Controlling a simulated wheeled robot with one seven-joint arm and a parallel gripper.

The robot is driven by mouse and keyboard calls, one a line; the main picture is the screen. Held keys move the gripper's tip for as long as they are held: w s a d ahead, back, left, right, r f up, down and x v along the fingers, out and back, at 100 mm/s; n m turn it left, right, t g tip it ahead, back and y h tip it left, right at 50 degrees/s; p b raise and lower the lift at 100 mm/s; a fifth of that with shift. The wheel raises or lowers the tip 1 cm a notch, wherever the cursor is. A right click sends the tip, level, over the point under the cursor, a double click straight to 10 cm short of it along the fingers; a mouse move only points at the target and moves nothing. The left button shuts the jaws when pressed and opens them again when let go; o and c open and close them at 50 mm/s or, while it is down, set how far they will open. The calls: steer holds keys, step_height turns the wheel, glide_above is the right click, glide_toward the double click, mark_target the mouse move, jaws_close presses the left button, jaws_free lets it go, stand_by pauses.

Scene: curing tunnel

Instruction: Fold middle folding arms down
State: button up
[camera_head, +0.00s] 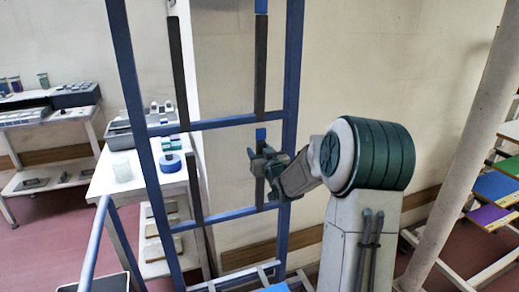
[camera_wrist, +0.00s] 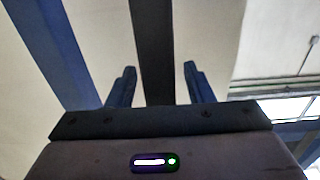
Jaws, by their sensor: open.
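A blue upright frame (camera_head: 290,95) carries dark folding arms, all standing upright. The right middle folding arm (camera_head: 260,190) is dark with a blue tip and stands upright behind my gripper (camera_head: 260,160). The left middle folding arm (camera_head: 194,188) also stands upright, near the left post. In the wrist view a dark bar (camera_wrist: 152,45) runs between the two fingers of my gripper (camera_wrist: 158,80), with a gap on each side. The gripper is open, and the bar's lower part is hidden behind the gripper body.
An upper right arm (camera_head: 261,65) stands above a blue crossbar (camera_head: 225,122). Behind the frame's left side is a white table (camera_head: 110,180) with a blue round item (camera_head: 170,162). A pale slanted post (camera_head: 465,150) and a rack of coloured boards (camera_head: 495,186) stand at right.

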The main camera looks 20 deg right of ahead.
steer(key=shift+w, duration=0.6)
jaws_close()
steer(key=shift+s+d+f+b, duration=0.1)
steer(key=shift+s+b, duration=0.05)
steer(key=shift+b, duration=0.15)
